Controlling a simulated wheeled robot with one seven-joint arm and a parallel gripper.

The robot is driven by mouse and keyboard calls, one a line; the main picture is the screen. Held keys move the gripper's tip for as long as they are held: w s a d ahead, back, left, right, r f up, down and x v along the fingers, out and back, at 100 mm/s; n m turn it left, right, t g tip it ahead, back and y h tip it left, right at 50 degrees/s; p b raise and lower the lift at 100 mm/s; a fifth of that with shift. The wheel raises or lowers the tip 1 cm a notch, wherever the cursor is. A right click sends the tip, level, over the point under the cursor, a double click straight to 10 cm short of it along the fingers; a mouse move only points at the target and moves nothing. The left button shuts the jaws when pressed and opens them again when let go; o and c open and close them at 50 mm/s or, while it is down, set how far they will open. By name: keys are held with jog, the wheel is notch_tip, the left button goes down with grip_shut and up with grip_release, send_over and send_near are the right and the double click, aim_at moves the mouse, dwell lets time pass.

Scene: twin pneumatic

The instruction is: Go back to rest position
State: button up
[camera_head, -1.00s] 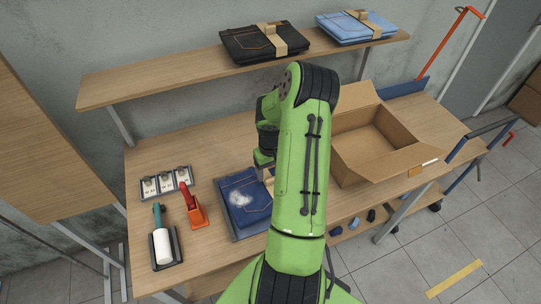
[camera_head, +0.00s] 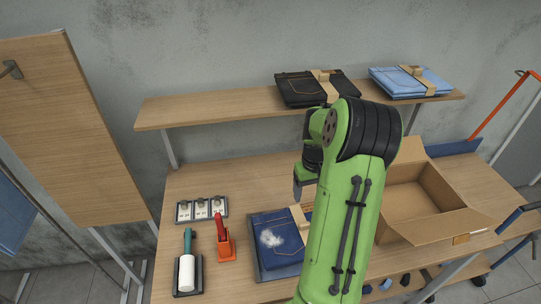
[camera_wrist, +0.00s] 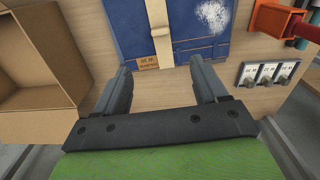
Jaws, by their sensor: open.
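My green arm rises across the middle right of the head view, and its wrist bends down toward the workbench. My gripper (camera_wrist: 160,82) shows in the wrist view with its two dark fingers spread apart and nothing between them. In the head view the fingertips are mostly hidden behind my arm. Folded dark blue jeans (camera_head: 273,241) with a pale powdery patch and a tan paper band lie on a tray on the bench. They also show in the wrist view (camera_wrist: 190,45), just beyond the open fingers and apart from them.
An open cardboard box (camera_head: 415,205) stands right of my arm. A shelf (camera_head: 220,108) above the bench holds black jeans (camera_head: 300,90) and light blue jeans (camera_head: 395,82). Left on the bench are a lint roller (camera_head: 187,268), an orange-red tool (camera_head: 226,248) and a small switch panel (camera_head: 202,210).

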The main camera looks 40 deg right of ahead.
jog(key=a+r+n+t+h+b, duration=0.1)
jog(key=a+r, duration=0.5)
jog(key=a, duration=0.3)
jog(key=a+r+n+t+h+b, duration=0.1)
jog(key=a+r+n+b, duration=0.1)
jog(key=a+r, duration=0.5)
jog(key=s+a+n+t+y+b, duration=0.1)
jog(key=s+a+n+t+y, duration=0.1)
jog(key=s+a, duration=0.8)
jog(key=a+t, duration=0.1)
jog(key=a, duration=0.3)
jog(key=shift+s+f+t, duration=0.15)
jog(key=shift+s+t, duration=0.05)
jog(key=shift+t, duration=0.1)
